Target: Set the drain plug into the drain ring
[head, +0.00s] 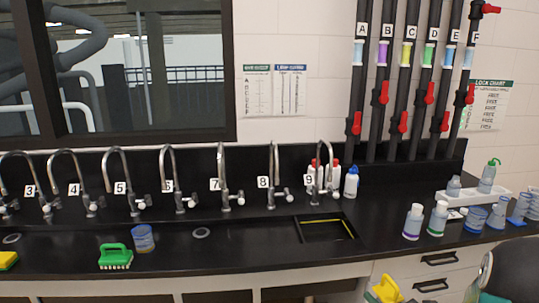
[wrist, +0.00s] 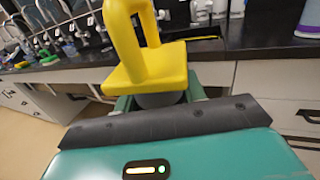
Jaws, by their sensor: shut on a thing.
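A yellow plug with a looped handle (wrist: 150,68) fills the upper middle of the wrist view; I take it to be the drain plug. My gripper (wrist: 160,99) is shut on it, with a dark grey part showing below the yellow base between the green fingers. The plug also shows at the bottom of the head view (head: 386,289), in front of the counter. I cannot tell which is the drain ring. The plug is apart from both.
A sunken black basin (head: 325,228) with a yellow line is in the counter (head: 270,256) below tap 9. Several bottles (head: 413,222) crowd the right. Taps line the back.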

